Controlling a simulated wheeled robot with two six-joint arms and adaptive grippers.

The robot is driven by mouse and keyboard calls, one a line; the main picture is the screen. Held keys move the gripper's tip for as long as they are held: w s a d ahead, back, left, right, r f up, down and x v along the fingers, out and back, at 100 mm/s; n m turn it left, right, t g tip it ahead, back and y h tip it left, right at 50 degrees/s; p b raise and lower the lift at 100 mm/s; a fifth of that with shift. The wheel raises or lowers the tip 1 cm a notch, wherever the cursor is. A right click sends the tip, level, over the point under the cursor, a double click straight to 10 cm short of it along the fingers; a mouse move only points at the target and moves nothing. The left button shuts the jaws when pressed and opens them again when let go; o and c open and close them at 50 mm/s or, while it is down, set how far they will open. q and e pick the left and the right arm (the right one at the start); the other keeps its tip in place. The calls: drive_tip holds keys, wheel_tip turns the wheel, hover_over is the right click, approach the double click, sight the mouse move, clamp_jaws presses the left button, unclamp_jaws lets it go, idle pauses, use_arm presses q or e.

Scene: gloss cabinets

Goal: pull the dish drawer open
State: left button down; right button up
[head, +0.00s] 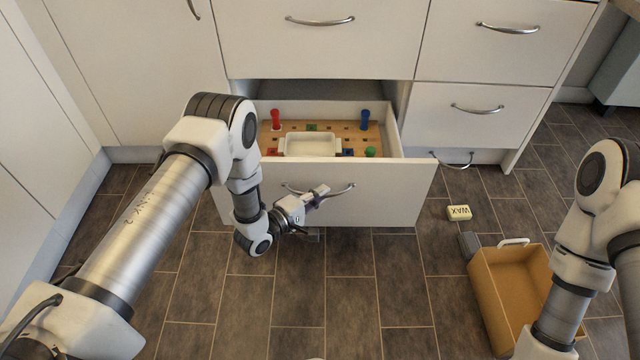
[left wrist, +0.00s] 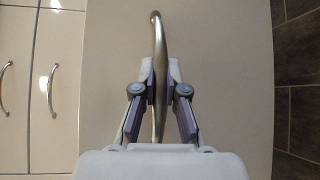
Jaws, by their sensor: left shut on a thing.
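The dish drawer (head: 392,191) is a white gloss drawer low in the cabinet, and it stands well open. Inside it a white dish (head: 310,146) sits on a wooden pegboard (head: 345,129) with coloured pegs. Its curved metal handle (head: 338,191) is on the front. My left gripper (head: 318,194) is shut on that handle. In the left wrist view the handle (left wrist: 158,40) runs between the two fingers (left wrist: 161,85). My right arm shows at the right edge, but its gripper is out of view.
A brown open box (head: 490,300) with a white handle lies on the floor at right. A yellow block marked WAX (head: 458,212) and a grey block (head: 469,244) lie near it. Closed drawers (head: 480,115) are above and to the right. The tiled floor before the drawer is clear.

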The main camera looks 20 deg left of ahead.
use_arm(q)
drive_tip(key=shift+s+d, duration=0.25)
drive_tip(key=shift+s, duration=0.6)
drive_tip(key=c, duration=1.2)
unclamp_jaws()
drive_tip(key=shift+a, duration=0.1)
drive_tip(key=v, duration=1.2)
